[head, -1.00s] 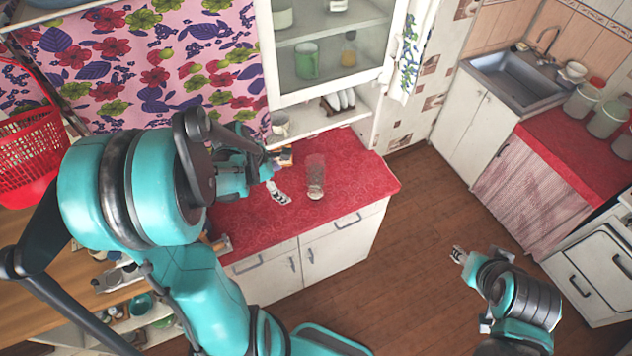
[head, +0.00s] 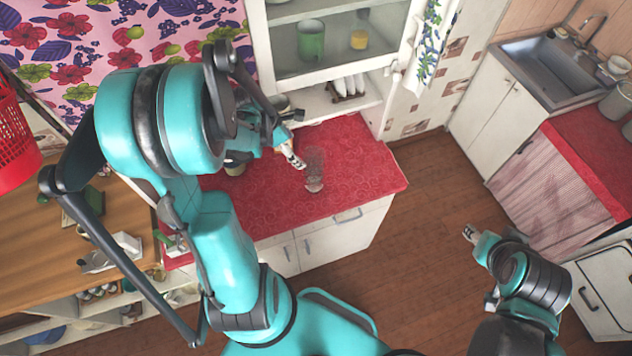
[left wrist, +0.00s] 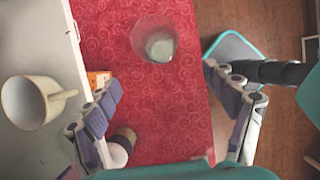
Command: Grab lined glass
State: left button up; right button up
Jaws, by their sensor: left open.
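The clear glass (head: 315,172) stands on the red counter, and its lines are too faint to make out. In the left wrist view the glass (left wrist: 154,42) is at the top centre, beyond my fingertips. My left gripper (head: 292,156) is just left of the glass in the head view. In the left wrist view its fingers (left wrist: 163,88) are spread wide with nothing between them. My right gripper (head: 470,236) is over the floor at the right, far from the glass. It is too small to tell whether it is open.
The red counter (head: 270,205) has free room around the glass. A white cabinet (head: 380,105) stands behind. A sink (head: 550,70) is at the right.

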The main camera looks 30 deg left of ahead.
pick_arm(q)
jog(key=b+x, duration=0.2)
jog(key=x, duration=0.1)
jog(key=b+x, duration=0.3)
jog(key=x, duration=0.1)
jog(key=a+b+x, duration=0.1)
jog(key=b+x, duration=0.1)
jog(key=x, duration=0.1)
jog(key=shift+s+f+b, duration=0.3)
jog(key=shift+f+b, duration=0.05)
jog(key=shift+f, duration=0.2)
jog(key=b+x, duration=0.3)
jog(key=x, duration=0.2)
jog(key=shift+d+f, duration=0.25)
jog(key=shift+f, duration=0.1)
jog(key=shift+r, duration=0.1)
jog(key=shift+c, duration=0.4)
jog(key=c, duration=1.8)
jog(key=shift+r, duration=0.1)
